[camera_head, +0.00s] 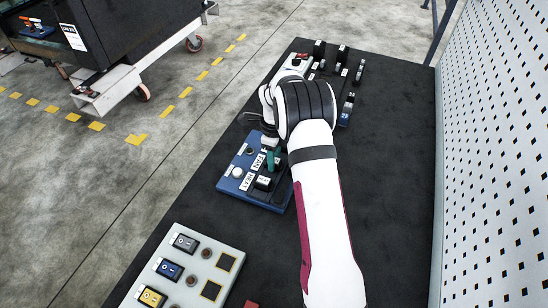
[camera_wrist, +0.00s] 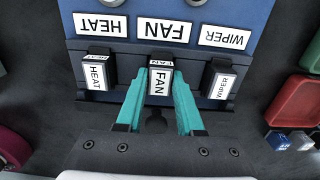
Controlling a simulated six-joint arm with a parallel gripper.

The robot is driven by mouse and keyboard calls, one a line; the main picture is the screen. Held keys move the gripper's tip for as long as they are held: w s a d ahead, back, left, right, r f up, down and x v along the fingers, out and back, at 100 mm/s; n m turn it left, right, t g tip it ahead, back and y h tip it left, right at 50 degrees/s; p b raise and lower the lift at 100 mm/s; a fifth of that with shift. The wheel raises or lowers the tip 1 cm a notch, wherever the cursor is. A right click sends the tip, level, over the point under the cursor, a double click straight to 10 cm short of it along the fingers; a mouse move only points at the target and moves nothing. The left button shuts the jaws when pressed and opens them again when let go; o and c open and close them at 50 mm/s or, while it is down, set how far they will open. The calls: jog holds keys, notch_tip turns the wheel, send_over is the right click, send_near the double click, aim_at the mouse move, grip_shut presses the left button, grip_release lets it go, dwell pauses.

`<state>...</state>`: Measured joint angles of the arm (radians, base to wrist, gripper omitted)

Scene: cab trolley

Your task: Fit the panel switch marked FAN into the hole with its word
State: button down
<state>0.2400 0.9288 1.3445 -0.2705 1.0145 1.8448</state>
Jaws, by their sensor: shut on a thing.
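The black panel switch marked FAN (camera_wrist: 160,60) is between the two teal fingers of my gripper (camera_wrist: 161,90), which is shut on it. It sits in line with the FAN word label (camera_wrist: 164,32) on the blue panel (camera_wrist: 232,14). The switches marked HEAT (camera_wrist: 97,75) and WIPER (camera_wrist: 220,80) stand on either side of it in the same row. The hole under the FAN switch is hidden, so I cannot tell how deep it sits. In the head view the blue panel (camera_head: 228,186) lies on the dark bench, partly behind my arm, with one teal finger (camera_head: 273,160) showing.
A pale panel (camera_head: 225,252) with coloured switches lies at the near left of the bench (camera_head: 390,190). Several black parts (camera_head: 341,54) stand at the far end. A perforated wall (camera_head: 495,150) borders the right. Red (camera_wrist: 294,98) and green blocks show at the wrist view's right.

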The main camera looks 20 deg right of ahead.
dwell(0.4)
jog(key=shift+c, duration=2.3)
grip_release()
notch_tip(320, 180, up, 15)
jog(key=s+a+r+n, duration=0.5)
jog(key=s+r, duration=0.1)
jog(key=s, duration=0.1)
jog(key=s+a+n, duration=0.3)
jog(key=s+n, duration=0.2)
jog(key=s, duration=0.4)
jog(key=s+a+f+n+y, duration=0.1)
jog(key=s+a+n, duration=0.2)
jog(key=s+n, duration=0.3)
jog(key=s+a+f+n, duration=0.1)
jog(key=s+a+n, duration=0.3)
jog(key=s, duration=0.9)
jog(key=shift+f+n+y, duration=0.25)
jog(key=shift+n+y, duration=0.15)
jog(key=shift+n, duration=0.4)
